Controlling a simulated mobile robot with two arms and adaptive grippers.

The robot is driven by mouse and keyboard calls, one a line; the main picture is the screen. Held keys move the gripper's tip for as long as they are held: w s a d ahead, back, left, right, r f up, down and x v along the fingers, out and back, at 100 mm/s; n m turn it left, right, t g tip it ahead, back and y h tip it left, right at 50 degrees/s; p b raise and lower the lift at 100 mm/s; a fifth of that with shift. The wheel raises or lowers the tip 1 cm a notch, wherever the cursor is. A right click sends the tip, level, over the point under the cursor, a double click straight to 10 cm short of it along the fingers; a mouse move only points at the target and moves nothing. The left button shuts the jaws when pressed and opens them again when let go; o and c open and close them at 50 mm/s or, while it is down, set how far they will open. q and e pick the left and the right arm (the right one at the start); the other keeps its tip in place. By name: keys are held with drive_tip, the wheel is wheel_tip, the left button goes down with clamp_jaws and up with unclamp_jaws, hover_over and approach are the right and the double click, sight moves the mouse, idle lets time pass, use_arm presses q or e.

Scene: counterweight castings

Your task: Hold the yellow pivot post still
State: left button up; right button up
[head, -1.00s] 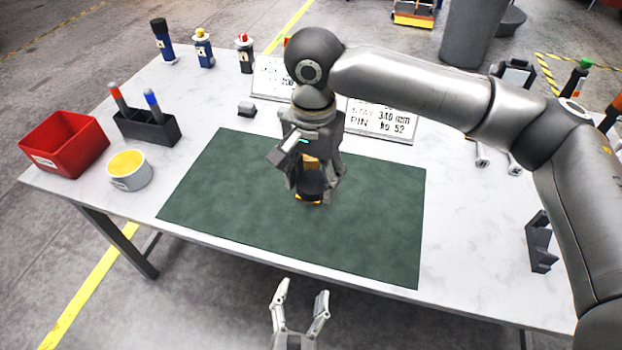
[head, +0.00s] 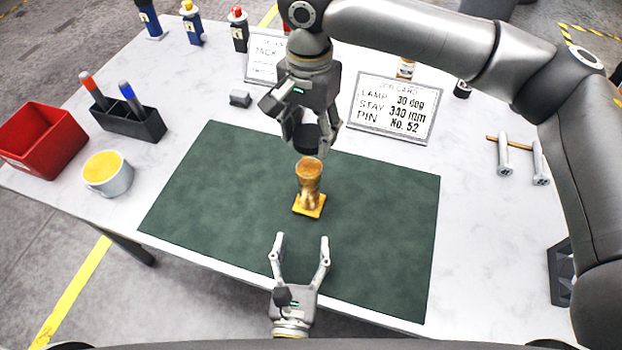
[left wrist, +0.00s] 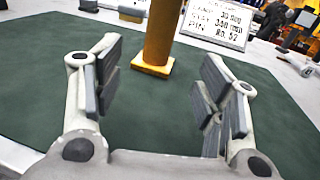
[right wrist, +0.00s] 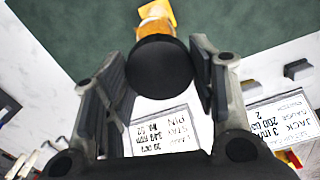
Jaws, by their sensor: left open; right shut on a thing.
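The yellow pivot post (head: 309,175) stands upright on its square yellow base (head: 309,206) on the green mat. It also shows in the left wrist view (left wrist: 160,38), ahead of and between my left fingers. My left gripper (head: 301,238) is open and empty at the front of the mat, short of the post and apart from it. My right gripper (head: 312,138) is shut on a black round piece (head: 306,140), just behind and above the post in the picture. In the right wrist view the black piece (right wrist: 163,66) hides part of the post (right wrist: 156,22).
A job card (head: 395,107) and another card (head: 266,58) stand behind the green mat (head: 200,210). A red bin (head: 40,140), a yellow-filled cup (head: 108,174) and a black marker holder (head: 130,122) are at left. Metal pins (head: 504,155) lie at right. The mat is clear beside the post.

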sight(308, 201)
use_arm(q)
drive_tip(key=shift+s+r, duration=0.2)
drive_tip(key=shift+s, duration=0.35)
use_arm(e)
drive_tip(key=shift+s+r, duration=0.3)
drive_tip(key=shift+s, duration=0.45)
use_arm(q)
drive_tip(key=shift+w, duration=0.25)
use_arm(e)
drive_tip(key=shift+w, duration=0.1)
use_arm(q)
drive_tip(key=w, duration=0.4)
drive_tip(key=w+d, duration=0.1)
drive_tip(key=w, duration=0.6)
drive_tip(key=shift+w+d+f, duration=0.1)
drive_tip(key=shift+w+d, duration=0.05)
drive_tip(key=shift+w, duration=0.25)
use_arm(e)
drive_tip(key=shift+w+f, duration=0.1)
drive_tip(key=shift+w, duration=0.1)
use_arm(q)
drive_tip(key=shift+c, duration=0.4)
clamp_jaws()
use_arm(e)
drive_tip(key=shift+f, duration=2.5)
